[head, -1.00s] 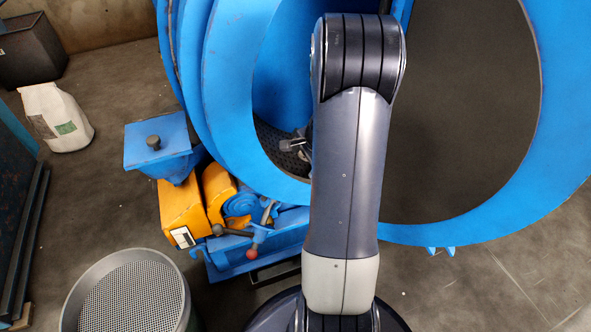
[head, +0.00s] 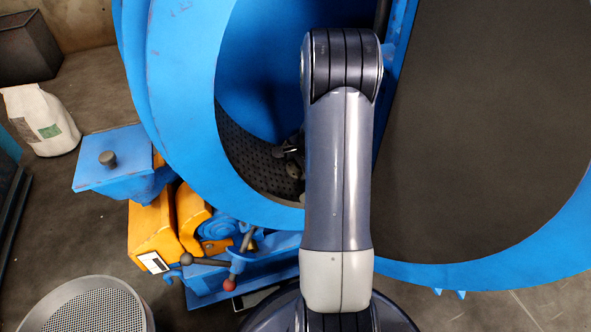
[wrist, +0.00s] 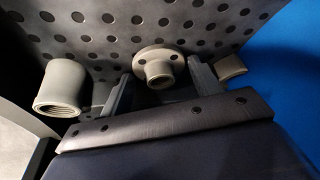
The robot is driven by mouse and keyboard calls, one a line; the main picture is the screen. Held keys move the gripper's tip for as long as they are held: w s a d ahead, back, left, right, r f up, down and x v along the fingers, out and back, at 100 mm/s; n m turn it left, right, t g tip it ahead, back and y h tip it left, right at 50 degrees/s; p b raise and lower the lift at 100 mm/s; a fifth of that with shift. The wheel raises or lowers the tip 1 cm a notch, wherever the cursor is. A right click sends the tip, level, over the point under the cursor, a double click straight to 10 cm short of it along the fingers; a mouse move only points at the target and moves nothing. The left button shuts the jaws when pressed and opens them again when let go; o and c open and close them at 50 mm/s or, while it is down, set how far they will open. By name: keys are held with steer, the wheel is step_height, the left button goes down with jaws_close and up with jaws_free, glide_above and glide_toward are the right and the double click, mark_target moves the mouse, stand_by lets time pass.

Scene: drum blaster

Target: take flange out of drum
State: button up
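The flange (wrist: 157,65), a grey disc with bolt holes and a round hub, lies on the perforated floor inside the blue drum (head: 185,130). My gripper (wrist: 160,74) is open in the wrist view, with one finger on each side of the flange's hub. I cannot tell whether the fingers touch the flange. In the head view part of my gripper (head: 288,151) shows inside the drum opening beside my arm. My arm hides much of the opening, and I cannot make out the flange there.
Outside are a perforated round bin (head: 85,310), a blue hopper (head: 115,165), a white sack (head: 40,120) and the open drum door (head: 460,274).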

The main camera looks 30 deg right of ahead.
mark_target(298, 167)
steer(key=c, duration=0.7)
step_height(298, 167, up, 10)
steer(key=p, duration=0.4)
